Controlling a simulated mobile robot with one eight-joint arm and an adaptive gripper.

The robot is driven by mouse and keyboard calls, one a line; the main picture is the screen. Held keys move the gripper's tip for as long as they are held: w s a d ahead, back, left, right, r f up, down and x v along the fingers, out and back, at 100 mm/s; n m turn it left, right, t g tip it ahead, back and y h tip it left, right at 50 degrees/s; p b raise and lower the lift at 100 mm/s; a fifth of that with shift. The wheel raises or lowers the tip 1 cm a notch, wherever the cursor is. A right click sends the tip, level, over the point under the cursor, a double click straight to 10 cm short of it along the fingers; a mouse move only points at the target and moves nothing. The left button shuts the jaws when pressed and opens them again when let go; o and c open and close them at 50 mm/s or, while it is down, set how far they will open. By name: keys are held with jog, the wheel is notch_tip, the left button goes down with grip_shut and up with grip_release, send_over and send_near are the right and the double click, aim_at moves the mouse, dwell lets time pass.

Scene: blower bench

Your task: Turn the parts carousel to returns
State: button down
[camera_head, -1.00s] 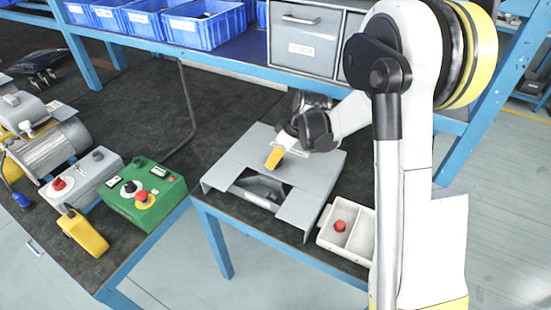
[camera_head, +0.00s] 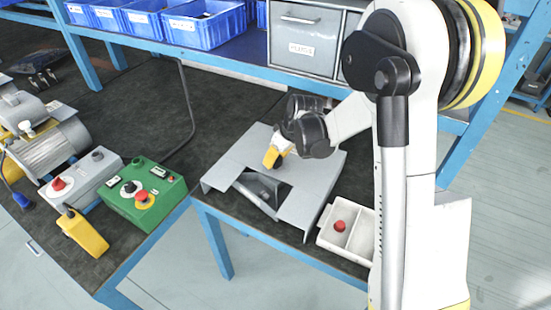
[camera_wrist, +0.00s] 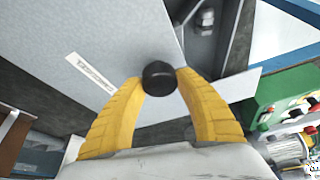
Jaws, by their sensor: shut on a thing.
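The parts carousel is under a flat grey cover (camera_head: 310,185) on the bench, with a cut-out at its front edge. Through the cut-out, part of the grey carousel inside (camera_head: 258,194) shows, with a slanting divider wall. My gripper (camera_head: 273,157) is over the cover, behind the cut-out. In the wrist view, the yellow fingers are shut on a round black knob (camera_wrist: 159,77), one finger on each side. The knob is hidden in the head view. A white label (camera_wrist: 90,73) lies on the grey surface beside the knob; its text is not readable.
A white two-part tray (camera_head: 324,238) with a red button stands right of the cover. A green control box (camera_head: 165,205) and a yellow pendant (camera_head: 83,233) are to the left. Blue bins (camera_head: 203,24) and grey drawers (camera_head: 305,42) stand on the shelf behind.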

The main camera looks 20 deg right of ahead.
jog(key=shift+m+h, duration=0.7)
jog(key=shift+m, duration=1.2)
jog(key=shift+m+h, duration=0.8)
jog(key=shift+m, duration=1.2)
jog(key=shift+m+h, duration=0.7)
jog(key=shift+m, duration=1.2)
jog(key=shift+m+g+h, duration=0.3)
jog(key=shift+m+h, duration=0.1)
jog(key=shift+m, duration=1.5)
jog(key=c, duration=0.8)
grip_release()
